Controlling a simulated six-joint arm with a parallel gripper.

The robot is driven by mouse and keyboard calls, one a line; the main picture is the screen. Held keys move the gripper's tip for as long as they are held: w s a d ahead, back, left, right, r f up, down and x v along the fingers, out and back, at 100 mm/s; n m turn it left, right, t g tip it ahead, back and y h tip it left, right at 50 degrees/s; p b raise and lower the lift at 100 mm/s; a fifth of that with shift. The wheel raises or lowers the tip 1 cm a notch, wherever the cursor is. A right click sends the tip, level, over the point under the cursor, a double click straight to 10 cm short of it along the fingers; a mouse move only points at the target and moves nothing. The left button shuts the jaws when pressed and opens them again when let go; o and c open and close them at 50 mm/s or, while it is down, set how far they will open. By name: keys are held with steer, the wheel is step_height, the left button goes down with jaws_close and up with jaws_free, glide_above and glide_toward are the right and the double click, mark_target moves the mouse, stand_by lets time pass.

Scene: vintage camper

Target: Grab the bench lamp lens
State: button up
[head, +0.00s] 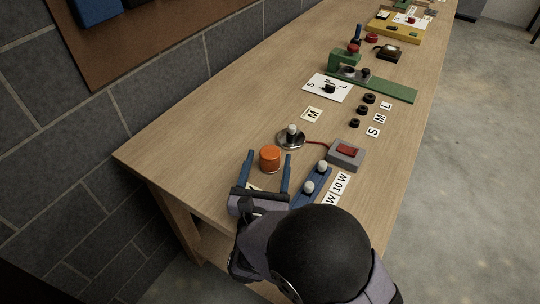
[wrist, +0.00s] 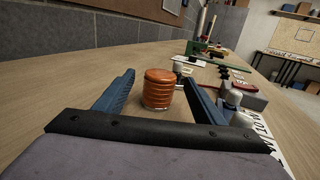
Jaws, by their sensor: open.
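The bench lamp lens appears to be the orange ribbed cylinder (head: 270,157) standing upright on the wooden bench (head: 180,137). In the wrist view the orange lens (wrist: 158,89) sits between and just beyond the two blue fingers. My gripper (head: 268,160) is open, with one finger on each side of the lens in the head view. In the wrist view my gripper (wrist: 160,80) shows a gap between each finger and the lens. Behind the lens stands a round metal lamp base (head: 291,141) with a white bulb.
A red wire joins the lamp base to a grey switch box (head: 346,155) with a red rocker. A blue holder (head: 312,186) with white bulbs is close on the right. Black rings, cards and a green fixture (head: 385,86) lie farther back. A block wall borders the left.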

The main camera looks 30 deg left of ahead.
steer(key=shift+w+a, duration=0.1)
steer(key=shift+w, duration=0.25)
steer(key=c, duration=1.1)
steer(key=shift+c, duration=0.2)
steer(key=shift+r, duration=0.1)
